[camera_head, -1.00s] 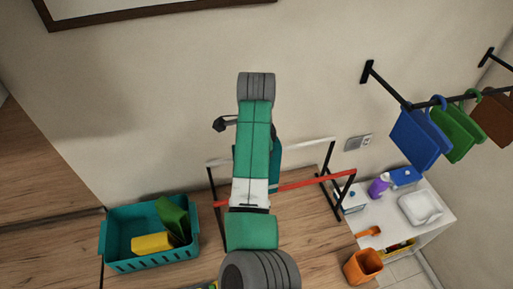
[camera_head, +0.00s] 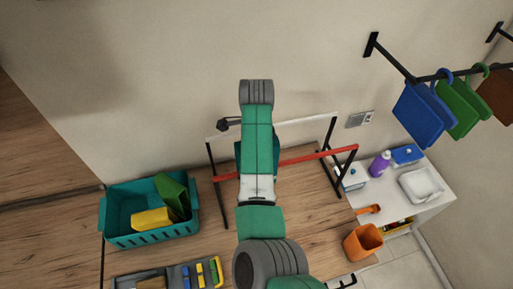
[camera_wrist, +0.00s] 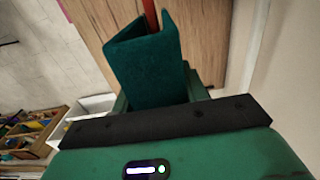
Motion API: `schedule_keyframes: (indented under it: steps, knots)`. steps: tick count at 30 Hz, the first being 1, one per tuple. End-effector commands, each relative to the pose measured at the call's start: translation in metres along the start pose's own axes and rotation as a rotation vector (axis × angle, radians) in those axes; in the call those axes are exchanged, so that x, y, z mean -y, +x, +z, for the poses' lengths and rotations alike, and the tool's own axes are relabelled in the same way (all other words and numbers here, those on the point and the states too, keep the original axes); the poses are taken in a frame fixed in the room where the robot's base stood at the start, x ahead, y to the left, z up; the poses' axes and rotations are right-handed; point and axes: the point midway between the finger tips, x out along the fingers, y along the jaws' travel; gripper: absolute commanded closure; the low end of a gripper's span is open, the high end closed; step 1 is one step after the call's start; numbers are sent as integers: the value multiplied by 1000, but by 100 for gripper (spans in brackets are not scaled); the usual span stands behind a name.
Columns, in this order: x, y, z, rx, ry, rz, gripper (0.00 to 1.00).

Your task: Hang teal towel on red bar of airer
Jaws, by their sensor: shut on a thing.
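The teal towel (camera_wrist: 147,62) hangs folded over in the wrist view, its two flaps spread apart like a tent. My gripper (camera_wrist: 163,100) is shut on it; the towel hides much of the fingers. The red bar (camera_wrist: 151,14) shows just beyond the towel's top in that view; I cannot tell whether they touch. In the head view the airer's red bar (camera_head: 315,156) runs across the front of the airer, and my arm crosses in front of it. Only slivers of the towel (camera_head: 238,152) show beside my arm there, and my gripper is hidden.
The airer also has a white back bar (camera_head: 300,122) and black legs. A teal basket (camera_head: 150,239) with cloths stands left. A divided tray (camera_head: 180,278) lies at the front. An orange bucket (camera_head: 362,242) stands right, and cloths hang on a wall rail (camera_head: 440,76).

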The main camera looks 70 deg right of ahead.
Motion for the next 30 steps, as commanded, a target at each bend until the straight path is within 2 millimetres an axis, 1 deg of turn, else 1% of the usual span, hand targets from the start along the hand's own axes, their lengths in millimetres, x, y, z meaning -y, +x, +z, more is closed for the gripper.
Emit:
schedule_keyframes:
  steps: [1, 5, 30]
  knots:
    - [0, 10, 0, 0, 0, 0, 95]
    - [0, 20, 0, 0, 0, 0, 95]
    - [0, 99, 0, 0, 0, 0, 95]
